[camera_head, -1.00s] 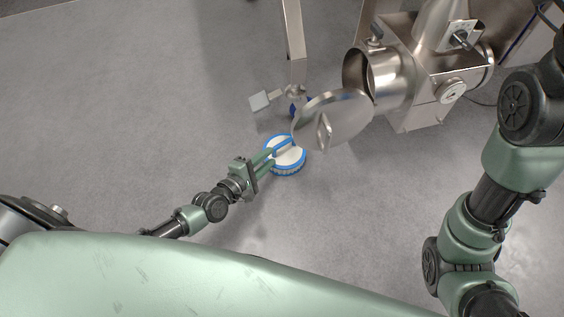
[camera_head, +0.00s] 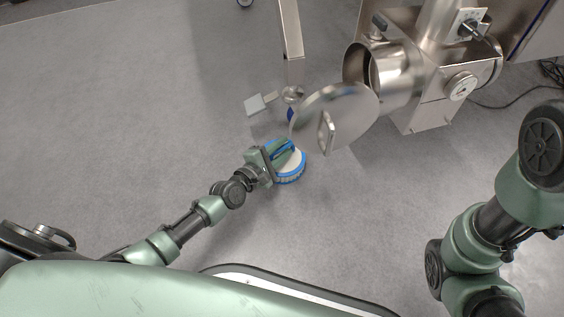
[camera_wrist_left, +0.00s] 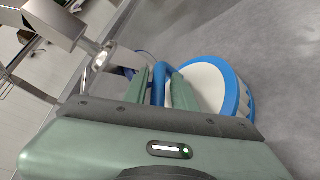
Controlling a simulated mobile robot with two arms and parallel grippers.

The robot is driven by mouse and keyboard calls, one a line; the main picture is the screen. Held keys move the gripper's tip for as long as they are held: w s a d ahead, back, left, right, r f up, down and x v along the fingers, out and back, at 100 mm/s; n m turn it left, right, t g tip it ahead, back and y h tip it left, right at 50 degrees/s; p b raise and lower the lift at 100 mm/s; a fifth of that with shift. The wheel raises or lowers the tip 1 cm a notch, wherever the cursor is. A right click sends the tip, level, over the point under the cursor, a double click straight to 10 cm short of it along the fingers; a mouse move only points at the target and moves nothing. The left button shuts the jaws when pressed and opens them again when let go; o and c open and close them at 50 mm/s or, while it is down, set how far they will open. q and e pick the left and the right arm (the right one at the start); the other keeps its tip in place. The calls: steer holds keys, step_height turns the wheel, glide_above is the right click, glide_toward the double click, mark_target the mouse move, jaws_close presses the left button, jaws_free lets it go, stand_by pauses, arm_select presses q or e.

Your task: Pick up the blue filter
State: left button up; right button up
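The blue filter (camera_head: 291,176) is a short round cartridge with a blue rim, a white top and a blue handle. It is below the open lid in the head view and at the right in the left wrist view (camera_wrist_left: 229,88). My left gripper (camera_head: 285,151) is at its handle, with one green finger on each side. In the left wrist view the fingers (camera_wrist_left: 158,82) stand close together with the blue handle between them, shut on it. The fingers and wrist cover part of the filter. My right arm shows at the right, but its gripper is out of view.
A steel housing (camera_head: 428,108) with an open round lid (camera_head: 335,120) stands just above and right of the filter. A metal post (camera_head: 290,28) with a small plate (camera_head: 254,105) is above it. The grey floor to the left is clear.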

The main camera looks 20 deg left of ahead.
arm_select(q)
jaws_close()
stand_by(1.4)
